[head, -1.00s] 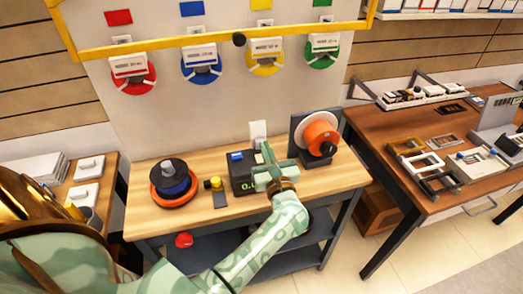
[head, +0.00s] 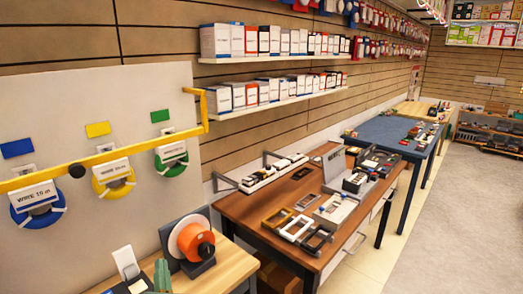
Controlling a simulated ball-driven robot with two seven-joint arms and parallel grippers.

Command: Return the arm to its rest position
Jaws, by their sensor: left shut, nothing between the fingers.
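My left gripper (head: 162,276) shows only as a pale green fingertip at the bottom edge, in front of the wooden workbench. It is shut and holds nothing. The rest of my left arm is below the picture. A dark boxy device (head: 128,286) is partly visible just left of the fingertip, and a white card (head: 125,262) stands behind it. I cannot tell whether the gripper touches the device. An orange spool on a dark stand (head: 193,242) is to its right. My right gripper is not in view.
The light wooden bench (head: 232,262) is cut off below. A brown table (head: 240,205) with frames and small devices stands right of it. A yellow rail (head: 110,155) crosses the wire spool panel. Stocked shelves (head: 280,103) line the wall. Open floor (head: 465,200) lies at right.

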